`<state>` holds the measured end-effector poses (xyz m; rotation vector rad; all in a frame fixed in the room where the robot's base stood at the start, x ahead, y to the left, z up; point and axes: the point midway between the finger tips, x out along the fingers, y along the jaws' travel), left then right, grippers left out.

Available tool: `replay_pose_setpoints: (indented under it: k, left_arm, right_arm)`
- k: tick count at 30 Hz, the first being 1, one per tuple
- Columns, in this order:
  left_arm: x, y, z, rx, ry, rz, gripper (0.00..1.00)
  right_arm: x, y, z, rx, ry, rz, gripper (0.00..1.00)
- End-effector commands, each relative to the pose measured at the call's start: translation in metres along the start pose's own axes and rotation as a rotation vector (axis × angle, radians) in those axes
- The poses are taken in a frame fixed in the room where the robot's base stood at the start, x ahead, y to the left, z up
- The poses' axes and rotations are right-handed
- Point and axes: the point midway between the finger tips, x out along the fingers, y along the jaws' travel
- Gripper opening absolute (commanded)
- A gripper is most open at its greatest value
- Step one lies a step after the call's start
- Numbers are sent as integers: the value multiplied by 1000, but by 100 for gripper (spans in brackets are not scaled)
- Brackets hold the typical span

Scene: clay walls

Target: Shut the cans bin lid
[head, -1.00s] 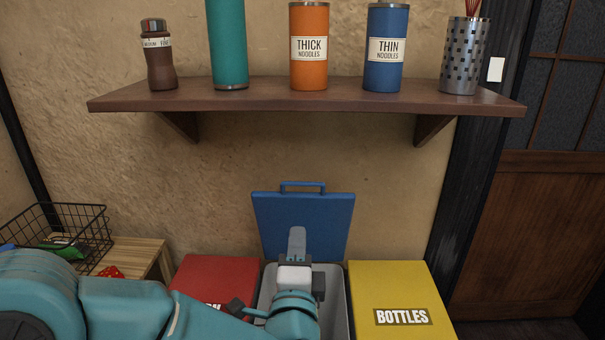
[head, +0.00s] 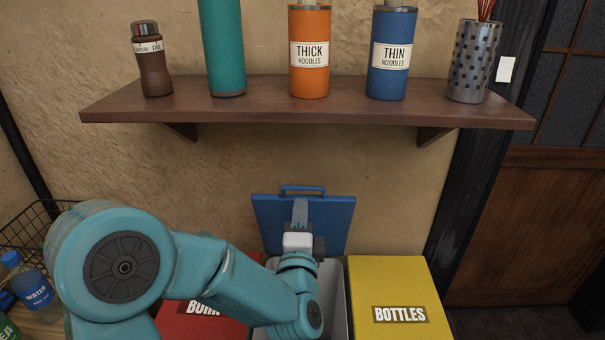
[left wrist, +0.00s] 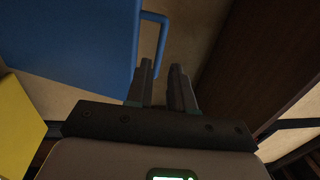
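The blue lid (head: 332,222) of the middle bin (head: 340,305) stands raised at the back, near the wall, its handle (head: 303,188) on the top edge. The bin is grey inside and open; its front and any label are hidden behind my left arm. My left gripper (head: 300,206) is over the bin opening, fingers pointing up in front of the lid. In the left wrist view, the lid (left wrist: 70,40) and its handle (left wrist: 160,45) lie beyond the fingertips (left wrist: 161,66), which show a narrow empty gap. Whether they touch the lid is unclear. My right gripper is not in view.
A red bin (head: 190,325) stands left of it and a yellow BOTTLES bin (head: 390,280) right, both lids down. A wooden shelf (head: 310,112) with containers juts out above. A wire basket (head: 35,222) and water bottle (head: 30,285) are at left.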

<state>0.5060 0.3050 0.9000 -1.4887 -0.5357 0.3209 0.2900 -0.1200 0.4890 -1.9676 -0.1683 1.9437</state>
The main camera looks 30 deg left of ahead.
Motion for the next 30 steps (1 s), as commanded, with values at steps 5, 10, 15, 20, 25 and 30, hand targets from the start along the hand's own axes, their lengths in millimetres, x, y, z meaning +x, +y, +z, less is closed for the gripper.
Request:
replay_pose_setpoints:
  k: [5, 10, 15, 20, 25, 30]
  left_arm:
    - [45, 2, 1, 1, -3, 0, 22]
    - [78, 2, 1, 2, -1, 0, 22]
    - [96, 2, 0, 2, 0, 0, 22]
    - [100, 2, 0, 2, 2, 1, 22]
    - [99, 1, 0, 2, 2, 1, 22]
    - [99, 1, 0, 1, 1, 1, 0]
  right_arm:
    - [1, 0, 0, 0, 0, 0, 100]
    - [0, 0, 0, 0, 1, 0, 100]
    - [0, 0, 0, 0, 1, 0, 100]
    - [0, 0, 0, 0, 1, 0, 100]
    - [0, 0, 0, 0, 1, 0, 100]
    - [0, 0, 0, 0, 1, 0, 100]
